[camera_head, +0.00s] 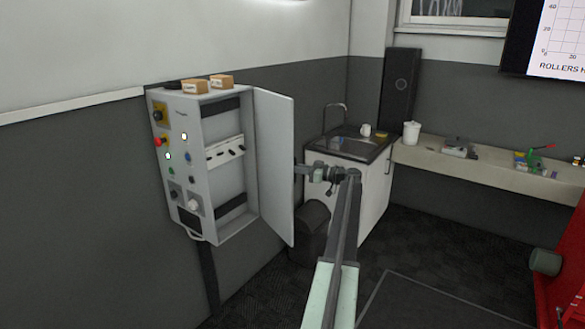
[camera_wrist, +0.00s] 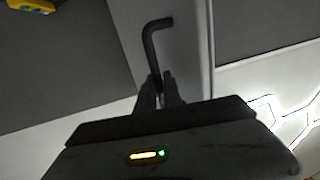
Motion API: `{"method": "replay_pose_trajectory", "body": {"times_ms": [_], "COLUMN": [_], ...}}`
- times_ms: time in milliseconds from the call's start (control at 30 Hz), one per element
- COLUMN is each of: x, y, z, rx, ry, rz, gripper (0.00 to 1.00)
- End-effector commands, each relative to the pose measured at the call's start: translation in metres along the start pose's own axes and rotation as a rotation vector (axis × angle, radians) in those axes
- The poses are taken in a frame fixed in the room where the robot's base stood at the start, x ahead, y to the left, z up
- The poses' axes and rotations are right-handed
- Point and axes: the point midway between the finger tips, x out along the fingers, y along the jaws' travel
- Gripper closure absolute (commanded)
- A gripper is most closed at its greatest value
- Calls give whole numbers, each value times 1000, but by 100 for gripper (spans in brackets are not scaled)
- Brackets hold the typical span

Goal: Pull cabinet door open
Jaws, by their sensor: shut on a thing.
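The grey wall cabinet (camera_head: 181,128) hangs on the left wall in the head view. Its door (camera_head: 272,165) stands open, swung out to the right, and the inside with a shelf rail shows. In the wrist view, a dark bent handle (camera_wrist: 151,42) stands out from the pale door face (camera_wrist: 178,47). My gripper (camera_wrist: 160,84) is shut on the lower end of this handle. In the head view my gripper (camera_head: 300,170) is at the far side of the door, and the door hides its fingertips and the handle.
Two small boxes (camera_head: 194,87) sit on the cabinet top. A sink unit (camera_head: 345,180) stands behind my arm, with a dark bin (camera_head: 311,222) beside it. A bench (camera_head: 490,171) runs along the back wall. A red machine (camera_head: 562,270) is at the right. Dark floor is clear between.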

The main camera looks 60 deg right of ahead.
Motion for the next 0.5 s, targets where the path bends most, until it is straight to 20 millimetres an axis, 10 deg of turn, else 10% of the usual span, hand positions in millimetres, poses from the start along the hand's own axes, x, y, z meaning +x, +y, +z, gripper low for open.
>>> {"method": "replay_pose_trajectory", "body": {"times_ms": [500], "x": [0], "y": [0], "z": [0], "rx": [0], "ry": [-1], "rz": [0], "gripper": [80]}}
